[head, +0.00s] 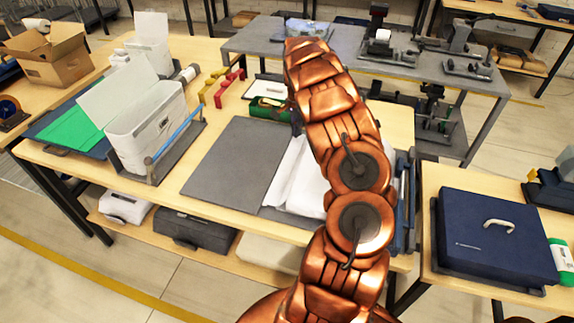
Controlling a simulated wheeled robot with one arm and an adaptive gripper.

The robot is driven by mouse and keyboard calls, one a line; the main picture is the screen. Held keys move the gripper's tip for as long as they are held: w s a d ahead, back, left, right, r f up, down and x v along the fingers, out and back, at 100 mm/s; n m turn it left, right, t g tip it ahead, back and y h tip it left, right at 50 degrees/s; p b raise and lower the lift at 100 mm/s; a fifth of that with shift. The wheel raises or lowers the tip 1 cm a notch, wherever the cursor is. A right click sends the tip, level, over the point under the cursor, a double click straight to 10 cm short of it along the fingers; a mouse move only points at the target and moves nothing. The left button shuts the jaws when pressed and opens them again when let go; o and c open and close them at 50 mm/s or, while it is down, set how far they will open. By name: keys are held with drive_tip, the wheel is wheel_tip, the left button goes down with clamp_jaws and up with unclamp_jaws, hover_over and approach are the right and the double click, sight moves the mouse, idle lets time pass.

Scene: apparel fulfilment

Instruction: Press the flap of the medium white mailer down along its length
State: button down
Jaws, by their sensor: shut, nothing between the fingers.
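A white mailer (287,172) lies flat on the wooden packing table, at the right edge of a dark grey mat. My copper arm crosses over it and hides its right part. I cannot make out its flap or tell whether the flap lies down. My gripper (296,121) shows only as a small dark part at the left edge of the arm, near the far end of the mailer. It is shut and holds nothing. Its fingertips are mostly hidden, so I cannot tell whether they touch the mailer.
The grey mat (232,160) left of the mailer is bare. A white bin (146,125) of mailers stands farther left. A green item (268,108) and red and yellow holders (229,87) are behind. A navy case (495,238) sits on the right table.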

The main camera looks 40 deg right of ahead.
sight(289, 156)
drive_tip(key=shift+f+b, duration=0.65)
drive_tip(key=shift+f, duration=0.6)
drive_tip(key=shift+r, duration=0.15)
drive_tip(key=shift+r, duration=0.4)
drive_tip(key=shift+a, duration=0.1)
drive_tip(key=shift+s+a+r+b, duration=0.1)
drive_tip(key=shift+s+a+b, duration=0.5)
drive_tip(key=shift+a, duration=0.6)
drive_tip(key=shift+s+a+r+b, duration=0.1)
drive_tip(key=shift+s+a+b, duration=0.45)
drive_tip(key=shift+a, duration=0.7)
drive_tip(key=shift+s+a+b, duration=0.35)
drive_tip(key=shift+s+a, duration=0.45)
drive_tip(key=shift+a, duration=0.4)
drive_tip(key=shift+f, duration=0.7)
drive_tip(key=shift+r, duration=0.15)
